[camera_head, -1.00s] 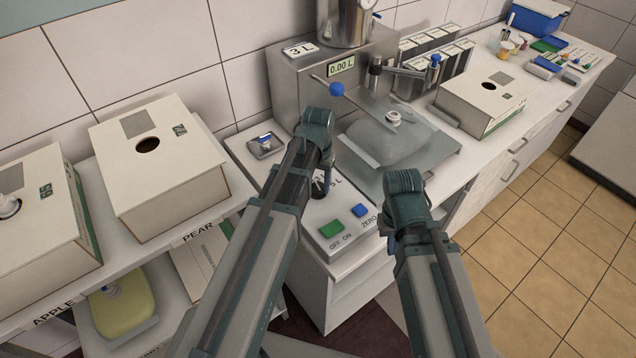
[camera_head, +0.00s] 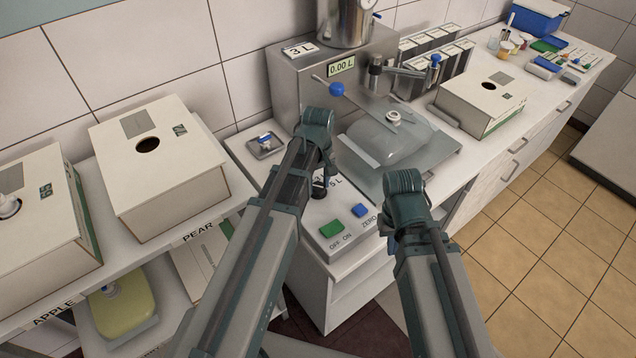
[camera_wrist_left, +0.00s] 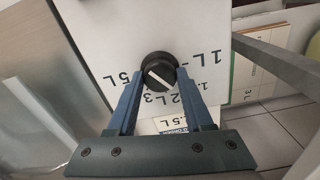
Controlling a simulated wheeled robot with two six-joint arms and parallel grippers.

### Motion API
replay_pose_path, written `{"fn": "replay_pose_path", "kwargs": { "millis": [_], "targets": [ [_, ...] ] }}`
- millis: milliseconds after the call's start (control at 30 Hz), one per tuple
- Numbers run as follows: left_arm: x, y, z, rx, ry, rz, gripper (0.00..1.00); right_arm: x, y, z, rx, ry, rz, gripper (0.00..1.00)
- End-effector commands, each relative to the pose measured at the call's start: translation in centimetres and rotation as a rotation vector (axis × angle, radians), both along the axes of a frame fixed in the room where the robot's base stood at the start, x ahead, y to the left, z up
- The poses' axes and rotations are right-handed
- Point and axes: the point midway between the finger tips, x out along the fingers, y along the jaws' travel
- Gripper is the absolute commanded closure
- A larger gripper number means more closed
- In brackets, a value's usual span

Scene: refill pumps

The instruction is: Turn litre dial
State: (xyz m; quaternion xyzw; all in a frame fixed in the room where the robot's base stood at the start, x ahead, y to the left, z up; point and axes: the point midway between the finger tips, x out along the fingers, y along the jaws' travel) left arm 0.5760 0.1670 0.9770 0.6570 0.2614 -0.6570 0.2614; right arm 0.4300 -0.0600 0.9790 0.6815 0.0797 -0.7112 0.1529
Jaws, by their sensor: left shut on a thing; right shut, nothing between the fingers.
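The litre dial (camera_wrist_left: 159,74) is a round black knob with a white pointer bar, set on a white panel with printed litre marks around it. In the left wrist view the pointer bar lies diagonally, from upper left to lower right. My left gripper (camera_wrist_left: 158,92) is shut on the dial, one finger at each side. In the head view my left gripper (camera_head: 318,180) is above the panel and its arm hides part of the dial and the marks. My right gripper (camera_head: 388,232) is shut and empty, to the right of the panel; its fingertips are mostly hidden.
The panel has a green button (camera_head: 332,228) and a blue button (camera_head: 360,210). A steel filling machine (camera_head: 290,85) with a 0.00 L display (camera_head: 341,67) stands behind. A clear bag (camera_head: 390,140) lies on a tray beside my grippers. A beige box (camera_head: 150,180) stands left.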

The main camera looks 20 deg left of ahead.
Motion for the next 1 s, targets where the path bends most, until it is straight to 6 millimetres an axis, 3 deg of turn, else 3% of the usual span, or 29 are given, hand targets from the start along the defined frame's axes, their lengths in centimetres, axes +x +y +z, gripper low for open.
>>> {"fn": "replay_pose_path", "kwargs": {
  "millis": [333, 900, 933, 1000],
  "targets": [
    [-0.01, -0.01, -0.01, 0.000, 0.000, 0.129, 1.00, 0.00, 0.00, -0.01, 0.000, 0.000, 0.000, 1.00],
    [-0.01, 0.00, -0.01, 0.000, 0.000, 0.152, 1.00, 0.00, 0.00, -0.01, 0.000, 0.000, 0.000, 1.00],
    [-0.01, 0.00, -0.01, 0.000, 0.000, 0.152, 0.43, 0.00, 0.00, -0.01, 0.000, 0.000, 0.000, 1.00],
    [-0.01, 0.00, -0.01, 0.000, 0.000, 0.151, 0.31, 0.00, 0.00, -0.01, 0.000, 0.000, 0.000, 1.00]
  ]
}}
